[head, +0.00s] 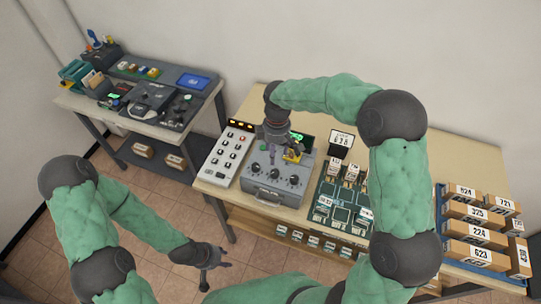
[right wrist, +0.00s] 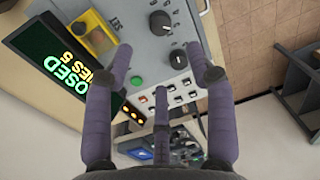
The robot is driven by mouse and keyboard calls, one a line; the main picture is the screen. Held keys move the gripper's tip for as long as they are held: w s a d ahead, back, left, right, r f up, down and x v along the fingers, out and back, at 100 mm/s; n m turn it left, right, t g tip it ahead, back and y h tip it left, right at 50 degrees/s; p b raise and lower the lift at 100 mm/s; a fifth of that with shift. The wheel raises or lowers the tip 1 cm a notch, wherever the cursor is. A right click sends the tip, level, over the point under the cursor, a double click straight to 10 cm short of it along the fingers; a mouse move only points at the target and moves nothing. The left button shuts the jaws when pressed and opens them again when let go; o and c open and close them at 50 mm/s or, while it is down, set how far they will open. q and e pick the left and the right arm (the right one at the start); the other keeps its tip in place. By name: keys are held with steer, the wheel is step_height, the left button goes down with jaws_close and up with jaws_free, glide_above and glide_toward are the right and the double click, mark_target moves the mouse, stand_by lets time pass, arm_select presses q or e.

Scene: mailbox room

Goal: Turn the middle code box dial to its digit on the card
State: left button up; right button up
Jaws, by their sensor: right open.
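The grey code box (head: 275,185) stands on the workbench, with three black dials in a row on it. Its middle dial (head: 272,175) is beside the other two; their pointer settings are too small to read. The white card (head: 342,139) stands behind the box, with a number that looks like 628 or 638. My right gripper (head: 282,147) is open above the back of the box, apart from the dials. In the right wrist view its spread purple fingers frame the box edge, with two dials (right wrist: 178,58) beyond them. My left gripper (head: 212,260) hangs over the floor; its jaws are unclear.
A white button panel (head: 230,155) lies left of the box. A dark screen with green text (right wrist: 65,65) and a yellow part (right wrist: 98,38) are behind the dials. A compartment tray (head: 340,208) and numbered parcels (head: 475,225) are right. Another desk (head: 150,100) is at left.

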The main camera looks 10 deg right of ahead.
mark_target(275, 172)
steer(key=f, duration=1)
steer(key=shift+s+a+f+b, duration=0.2)
steer(key=shift+s+f+b, duration=0.1)
steer(key=shift+b, duration=0.05)
jaws_close()
